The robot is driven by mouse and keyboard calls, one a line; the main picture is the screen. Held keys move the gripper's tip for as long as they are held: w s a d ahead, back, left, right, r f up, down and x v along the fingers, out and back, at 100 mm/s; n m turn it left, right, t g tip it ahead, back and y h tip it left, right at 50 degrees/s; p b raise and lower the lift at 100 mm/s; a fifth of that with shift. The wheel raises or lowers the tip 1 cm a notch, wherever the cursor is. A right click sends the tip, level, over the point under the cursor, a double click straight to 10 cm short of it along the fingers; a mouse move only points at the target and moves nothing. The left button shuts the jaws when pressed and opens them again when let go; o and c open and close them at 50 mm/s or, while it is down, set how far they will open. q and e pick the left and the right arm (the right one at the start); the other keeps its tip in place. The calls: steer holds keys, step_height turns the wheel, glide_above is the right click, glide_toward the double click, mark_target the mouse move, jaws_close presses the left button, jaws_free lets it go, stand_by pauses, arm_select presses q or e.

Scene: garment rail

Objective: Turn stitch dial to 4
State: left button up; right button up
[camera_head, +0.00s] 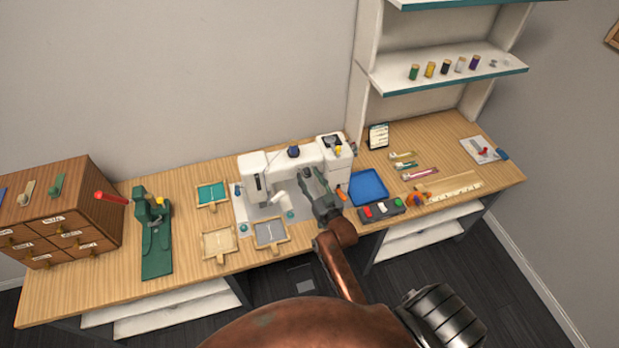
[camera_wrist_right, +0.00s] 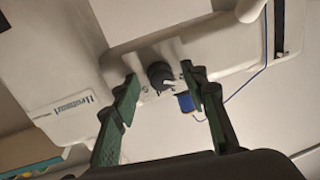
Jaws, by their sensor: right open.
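The white sewing machine (camera_head: 255,165) stands at the middle of the workbench, and its body also fills the right wrist view (camera_wrist_right: 110,22). A dark round stitch dial (camera_wrist_right: 160,75) with a light pointer sits on its face. The dial's markings are too small to read. My right gripper (camera_head: 312,188) is in front of the machine. In the right wrist view its two green-padded fingers (camera_wrist_right: 163,86) are open, one on each side of the dial, with nothing between them clearly gripped. I cannot tell whether they touch it. My left gripper does not show.
A blue tray (camera_head: 368,187) and a button box (camera_head: 382,209) lie to the right. Small framed pieces (camera_head: 270,233) lie in front, a green press (camera_head: 155,235) and wooden drawers (camera_head: 62,215) at left.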

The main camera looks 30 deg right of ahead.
jaws_close()
stand_by(0.3)
stand_by(0.3)
steer(key=m+p, duration=0.1)
steer(key=m, duration=0.3)
steer(key=m+p, duration=0.1)
steer(key=m, duration=0.2)
steer(key=shift+m+t, duration=0.4)
steer(key=m+h, duration=0.1)
steer(key=m, duration=0.3)
steer(key=shift+f+m+p, duration=0.1)
steer(key=shift+m+p, duration=0.25)
steer(key=shift+m, duration=0.05)
steer(key=shift+a+m+h, duration=0.1)
steer(key=shift+m+h, duration=0.3)
steer(key=shift+m, duration=1.5)
steer(key=shift+f+m, duration=0.1)
steer(key=shift+m, duration=0.2)
